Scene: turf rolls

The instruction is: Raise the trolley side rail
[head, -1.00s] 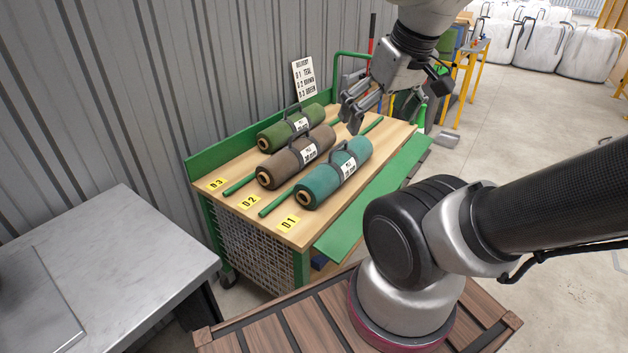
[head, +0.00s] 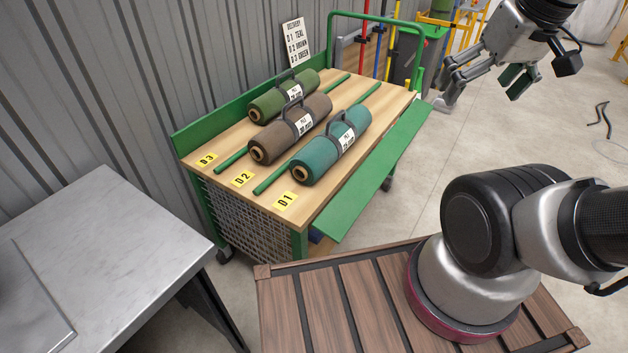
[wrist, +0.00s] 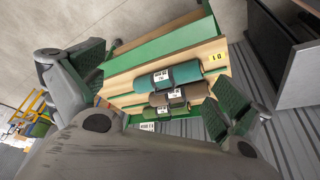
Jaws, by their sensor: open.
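The trolley's green side rail (head: 374,176) hangs out along the near long side of the trolley, sloping outward below the wooden deck (head: 384,130). It also shows as a green strip in the wrist view (wrist: 168,44). The deck carries a teal roll (head: 331,153), a brown roll (head: 290,130) and a green roll (head: 283,96). My gripper (head: 482,88) is open and empty. It is in the air to the right of the trolley's handle end, apart from the rail. In the wrist view the two fingers (wrist: 150,95) frame the trolley from either side.
A grey metal table (head: 95,255) stands at the left front. A delivery sign (head: 296,42) leans by the wall.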

